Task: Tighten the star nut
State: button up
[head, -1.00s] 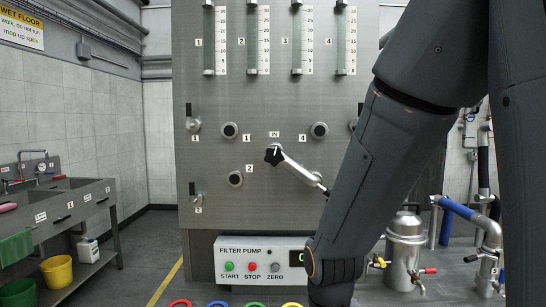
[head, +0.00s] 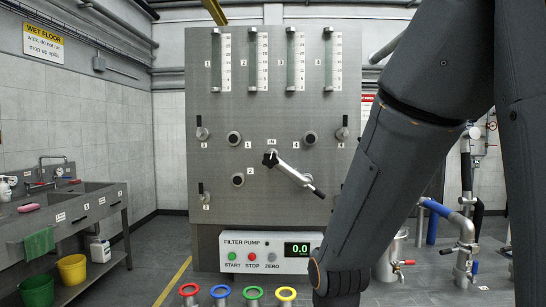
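A black star-shaped knob (head: 270,159), which looks like the star nut, sits near the middle of the grey steel panel (head: 215,172) in the head view. A silver lever (head: 293,175) slants from beside it down to the right and ends in a black grip (head: 319,192). The picture does not show how tight the nut is. My dark arm crosses the right side and covers the panel's right edge. Its lower part ends near the bottom, right of the pump box. My gripper's fingers are not visible.
The filter pump box (head: 232,244) with a 0.0 display stands below the panel. Several coloured rings, one red (head: 189,290), line the bottom edge. A sink bench (head: 85,205) is at left, with a yellow bucket (head: 72,268) below. Steel vessels and pipes (head: 466,232) stand at right.

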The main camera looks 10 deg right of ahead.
aim_at(270, 159)
jog(key=u, duration=1.55)
jog(key=i, duration=0.8)
jog(key=z, duration=1.15)
